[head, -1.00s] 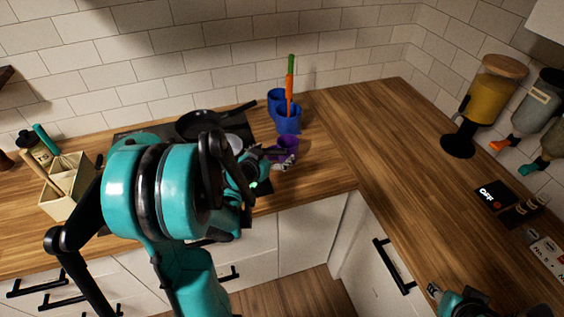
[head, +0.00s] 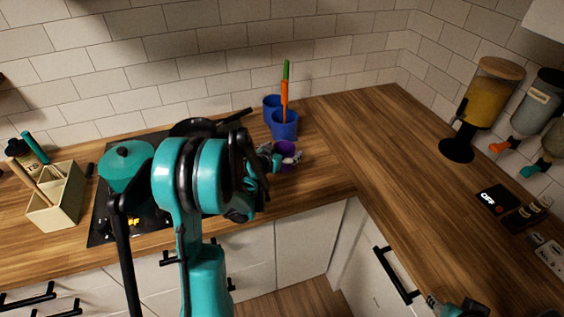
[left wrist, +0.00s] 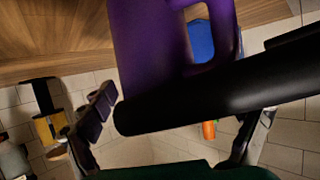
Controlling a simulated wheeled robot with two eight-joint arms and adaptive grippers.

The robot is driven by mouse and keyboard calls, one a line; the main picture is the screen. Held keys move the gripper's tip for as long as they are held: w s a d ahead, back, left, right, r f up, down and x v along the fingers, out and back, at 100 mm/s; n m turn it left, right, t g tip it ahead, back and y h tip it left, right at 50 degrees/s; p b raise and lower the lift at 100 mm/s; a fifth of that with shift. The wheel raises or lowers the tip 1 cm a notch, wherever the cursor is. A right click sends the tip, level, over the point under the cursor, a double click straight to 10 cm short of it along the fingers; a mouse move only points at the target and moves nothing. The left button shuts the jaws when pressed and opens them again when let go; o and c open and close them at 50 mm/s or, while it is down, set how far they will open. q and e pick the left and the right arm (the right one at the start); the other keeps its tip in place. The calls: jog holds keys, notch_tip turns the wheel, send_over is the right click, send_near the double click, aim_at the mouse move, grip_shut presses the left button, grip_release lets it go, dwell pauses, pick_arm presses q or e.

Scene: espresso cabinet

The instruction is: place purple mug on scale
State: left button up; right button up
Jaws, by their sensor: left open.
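The purple mug (head: 288,147) stands on the wooden counter at the front of the blue containers. My left gripper (head: 284,160) is open right at the mug in the head view and partly covers it. In the left wrist view the mug (left wrist: 150,40) and its handle fill the upper middle, beyond the spread fingers of the left gripper (left wrist: 180,115). A dark rounded bar crosses in front of the mug there; I cannot tell what it is. The black scale (head: 493,199), showing OFF, lies on the right counter. My right gripper (head: 455,307) is partly cut off at the bottom edge.
Two blue containers (head: 285,125) stand behind the mug, the front one holding an orange-and-green utensil. A teal pot (head: 126,162) and dark pan (head: 192,127) are on the cooktop. Dispensers (head: 487,95) stand behind the scale. The right counter's middle is clear.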

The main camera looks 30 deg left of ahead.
pick_arm(q)
jog(key=c, duration=2)
jog(key=shift+r, duration=0.1)
